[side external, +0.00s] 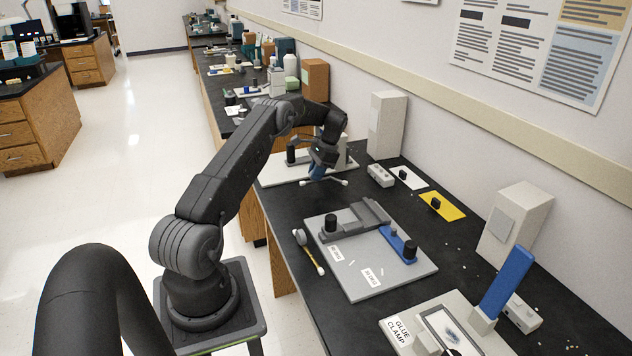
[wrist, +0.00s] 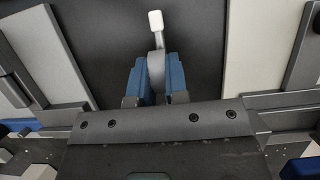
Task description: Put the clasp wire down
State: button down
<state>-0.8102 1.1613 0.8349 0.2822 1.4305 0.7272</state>
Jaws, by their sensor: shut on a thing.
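My gripper (side external: 318,174) is at the far part of the black bench, low over its surface, with blue fingers pointing down. It is shut on the clasp wire, a thin piece with a pale end (side external: 344,183) showing to the right of the fingers and another to the left. In the wrist view my gripper (wrist: 157,78) has its two blue fingers closed on a grey part, and the clasp wire's white end (wrist: 156,20) sticks out beyond them. Whether the wire touches the bench is unclear. The fingers hide its middle.
A pale plate with dark fixtures (side external: 277,174) lies just behind my gripper. A grey board (side external: 360,289) with dark and blue fixtures is nearer, with a yellow-handled stick (side external: 314,260) at its left. Yellow (side external: 447,207) and white cards lie right. Bare black bench lies between.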

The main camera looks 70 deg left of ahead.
jog(key=shift+f, duration=1.6)
jog(key=shift+f, duration=0.15)
jog(key=c, duration=1.1)
grip_release()
